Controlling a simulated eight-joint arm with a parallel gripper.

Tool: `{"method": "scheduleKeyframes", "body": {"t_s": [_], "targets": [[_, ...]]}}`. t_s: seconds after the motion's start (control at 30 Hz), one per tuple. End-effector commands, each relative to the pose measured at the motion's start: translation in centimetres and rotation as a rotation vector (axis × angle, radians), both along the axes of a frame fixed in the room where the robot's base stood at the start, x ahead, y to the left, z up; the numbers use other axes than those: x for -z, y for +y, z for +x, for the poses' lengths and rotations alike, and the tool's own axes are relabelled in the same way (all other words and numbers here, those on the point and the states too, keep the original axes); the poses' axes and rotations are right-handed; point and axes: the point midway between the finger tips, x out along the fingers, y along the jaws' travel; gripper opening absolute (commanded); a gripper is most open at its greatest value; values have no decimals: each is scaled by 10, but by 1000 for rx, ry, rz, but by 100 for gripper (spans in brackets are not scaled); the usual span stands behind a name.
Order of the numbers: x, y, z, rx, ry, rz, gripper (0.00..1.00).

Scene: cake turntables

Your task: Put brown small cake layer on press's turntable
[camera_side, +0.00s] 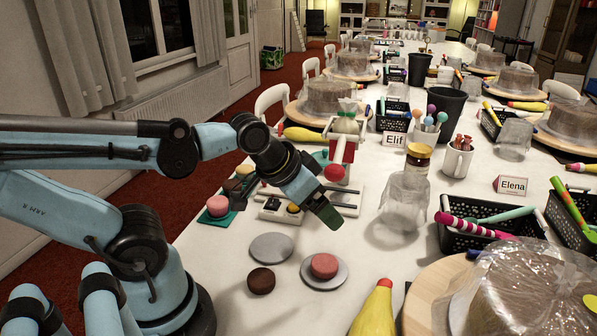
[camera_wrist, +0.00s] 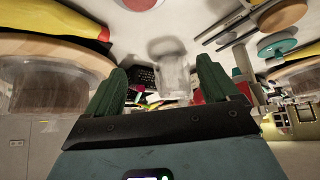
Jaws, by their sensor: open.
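A small brown cake layer (camera_side: 261,281) lies on the table in the side view, left of a pink cake layer (camera_side: 324,264) on a grey disc (camera_side: 340,279). An empty grey disc (camera_side: 271,247) lies just behind the brown layer. A red upright device (camera_side: 337,173) on a pale base, possibly the press, stands beyond my gripper; I cannot make out its turntable clearly. My gripper (camera_side: 330,214) hangs above the table, behind and right of the brown layer and apart from it. In the wrist view its green fingers (camera_wrist: 163,85) are spread with nothing held.
More small layers, one pink (camera_side: 218,206), stand on the left. A yellow piping bag (camera_side: 374,311) and a large wrapped cake (camera_side: 530,290) fill the front right. Black baskets (camera_side: 485,225) stand farther right.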

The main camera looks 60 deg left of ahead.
Motion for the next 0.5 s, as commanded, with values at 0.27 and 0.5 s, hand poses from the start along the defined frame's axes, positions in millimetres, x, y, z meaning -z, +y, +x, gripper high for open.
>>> {"method": "scheduleKeyframes", "body": {"t_s": [0.27, 0.5], "targets": [[0, 0, 1, -2, -4, -1, 89], [4, 4, -8, -77, 55, -44, 89]]}}
